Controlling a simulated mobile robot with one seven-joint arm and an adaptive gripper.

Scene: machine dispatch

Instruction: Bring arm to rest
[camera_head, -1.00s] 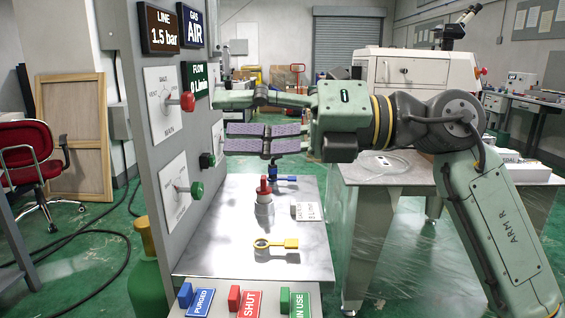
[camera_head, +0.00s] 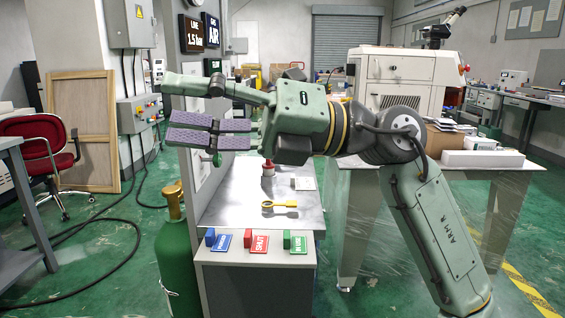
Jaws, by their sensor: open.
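My gripper (camera_head: 190,112) is at the left end of my raised arm, in front of the gas panel (camera_head: 207,190). Its fingers point left and stand apart, with nothing between them. The gripper hides much of the panel's dials and valves. The arm is bent at the elbow, with its wrist block level above the panel's metal shelf (camera_head: 300,210).
On the shelf are a red-topped fitting (camera_head: 268,168) and a yellow ring key (camera_head: 279,204). Blue (camera_head: 221,240), red (camera_head: 258,243) and green (camera_head: 296,242) tagged blocks line its front. A green cylinder (camera_head: 177,250) stands left. A wrapped table (camera_head: 365,210) is behind my arm.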

